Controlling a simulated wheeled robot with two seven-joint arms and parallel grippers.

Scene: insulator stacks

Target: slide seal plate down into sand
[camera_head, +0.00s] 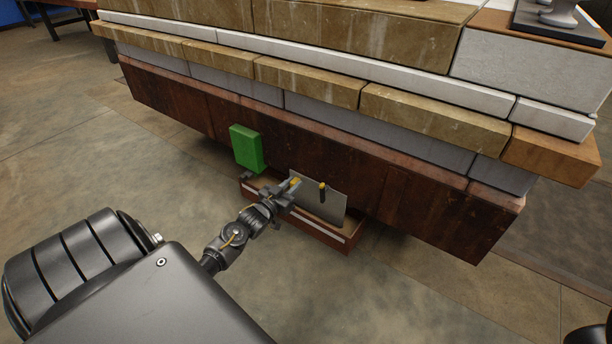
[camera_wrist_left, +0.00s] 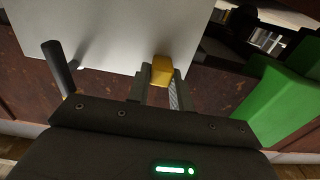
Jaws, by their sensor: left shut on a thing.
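The seal plate (camera_head: 328,201) is a thin grey sheet standing upright, slightly tilted, at the low wooden trough (camera_head: 333,239). A dark handle with a yellow end (camera_head: 322,190) sticks out of its face. My left gripper (camera_head: 291,186) is at the plate's left side, shut on a second, yellow-ended handle. In the left wrist view that yellow end (camera_wrist_left: 162,71) sits between the fingers, with the pale plate (camera_wrist_left: 110,30) behind and the free dark handle (camera_wrist_left: 59,67) at left. I cannot tell how deep the plate's lower edge sits; the sand is mostly hidden. My right gripper is not visible.
A large stack of stone and a dark wooden beam (camera_head: 430,215) overhangs behind. The floor in front is clear.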

